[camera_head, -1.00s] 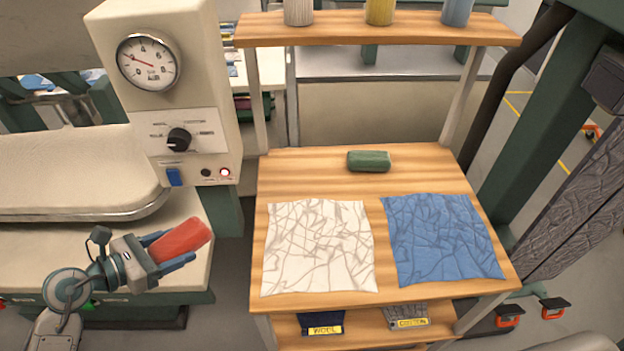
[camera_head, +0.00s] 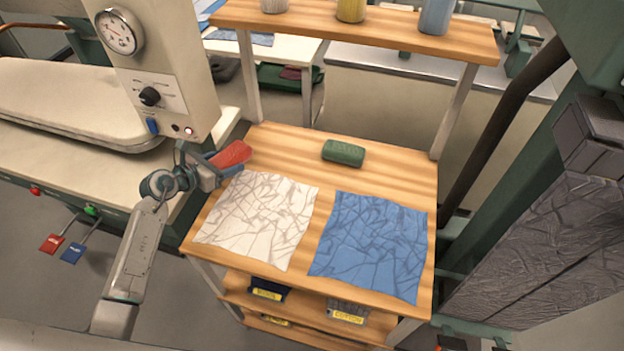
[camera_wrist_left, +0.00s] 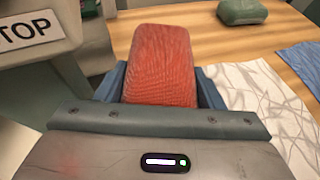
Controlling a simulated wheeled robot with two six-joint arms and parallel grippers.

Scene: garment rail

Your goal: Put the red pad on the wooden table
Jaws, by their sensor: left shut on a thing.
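The red pad (camera_head: 232,154) is held between the fingers of my left gripper (camera_head: 226,161), which is shut on it. The pad and gripper are at the left back edge of the wooden table (camera_head: 386,168), near the white cloth. In the left wrist view the red pad (camera_wrist_left: 161,62) points away from the gripper (camera_wrist_left: 160,88), with the tabletop (camera_wrist_left: 200,24) beyond and to its right. I cannot tell whether the pad touches the table. My right gripper is not in view.
A green pad (camera_head: 343,153) lies at the table's back. A crumpled white cloth (camera_head: 258,219) and a blue cloth (camera_head: 372,243) cover the front. A gauge box (camera_head: 150,75) stands close at the left. A shelf (camera_head: 380,32) with spools is above. Bare wood shows around the green pad.

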